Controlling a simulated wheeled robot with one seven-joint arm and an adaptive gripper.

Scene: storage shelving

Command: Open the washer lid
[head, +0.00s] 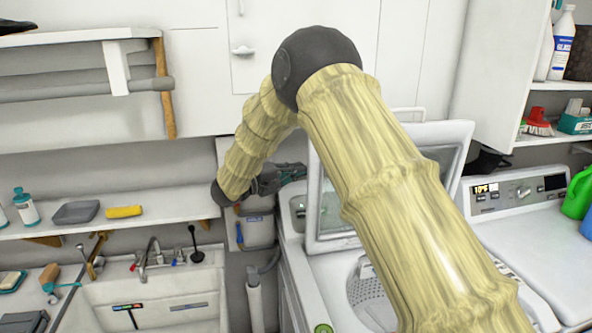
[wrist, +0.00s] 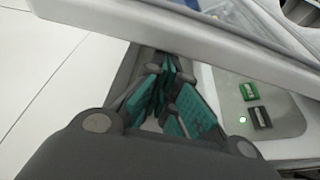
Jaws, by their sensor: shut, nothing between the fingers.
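The washer (head: 296,268) stands at the centre right in the head view, its drum (head: 366,292) partly exposed behind my arm. Its lid (head: 313,205), a pale frame with a window, stands raised and steep above the opening; my arm hides much of it. My gripper (head: 292,173) is at the lid's upper left side, above the washer's rear left part. In the wrist view, the teal finger pads (wrist: 170,95) are together with nothing between them. The lid's edge (wrist: 190,45) crosses above the fingers; I cannot tell whether they touch.
A control panel (wrist: 258,110) with a green light is right of the fingers. A second machine (head: 530,235) with bottles on it stands at the right. A sink (head: 150,290) and a shelf (head: 150,223) are at the left. White cabinets (head: 205,75) are behind my arm.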

